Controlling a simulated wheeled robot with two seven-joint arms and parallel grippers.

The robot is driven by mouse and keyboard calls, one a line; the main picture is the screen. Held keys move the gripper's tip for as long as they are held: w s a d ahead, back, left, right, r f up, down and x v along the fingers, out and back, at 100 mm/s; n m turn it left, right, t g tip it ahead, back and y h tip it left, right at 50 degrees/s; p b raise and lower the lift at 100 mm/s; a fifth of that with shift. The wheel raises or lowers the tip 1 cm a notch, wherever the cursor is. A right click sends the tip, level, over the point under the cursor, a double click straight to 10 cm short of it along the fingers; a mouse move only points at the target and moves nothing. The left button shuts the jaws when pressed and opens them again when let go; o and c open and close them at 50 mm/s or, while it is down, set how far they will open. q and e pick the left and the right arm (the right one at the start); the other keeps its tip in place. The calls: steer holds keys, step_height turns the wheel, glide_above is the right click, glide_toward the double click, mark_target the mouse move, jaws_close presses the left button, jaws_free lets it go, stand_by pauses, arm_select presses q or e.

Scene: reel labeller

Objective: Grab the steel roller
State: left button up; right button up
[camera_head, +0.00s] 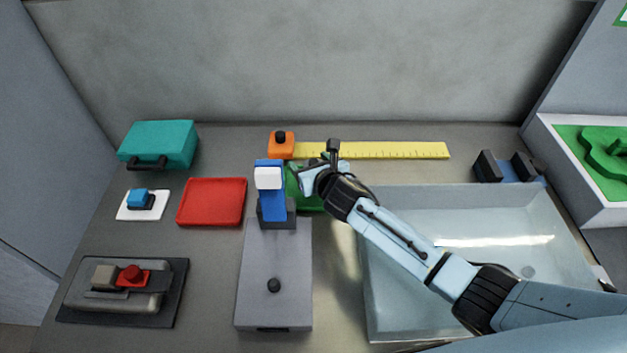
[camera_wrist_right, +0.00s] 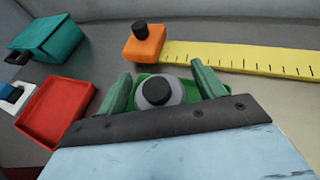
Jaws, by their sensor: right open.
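A grey round piece with a black knob on top, apparently the steel roller (camera_wrist_right: 160,96), sits in a green tray (camera_wrist_right: 182,85) in the right wrist view. My right gripper (camera_wrist_right: 161,70) is open, with one finger to each side of the roller. I cannot tell whether the fingers touch it. In the head view my right gripper (camera_head: 318,174) is over the green tray (camera_head: 306,200), and the arm hides the roller there. My left gripper is not in view.
A grey machine block with a blue-and-white post (camera_head: 271,200) stands just left of my gripper. An orange block (camera_head: 281,148) and yellow ruler (camera_head: 390,150) lie behind. A red tray (camera_head: 211,202) is left; a large pale bin (camera_head: 385,305) lies under my arm.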

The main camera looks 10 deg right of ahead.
steer(key=shift+r, duration=0.1)
steer(key=c, duration=1.3)
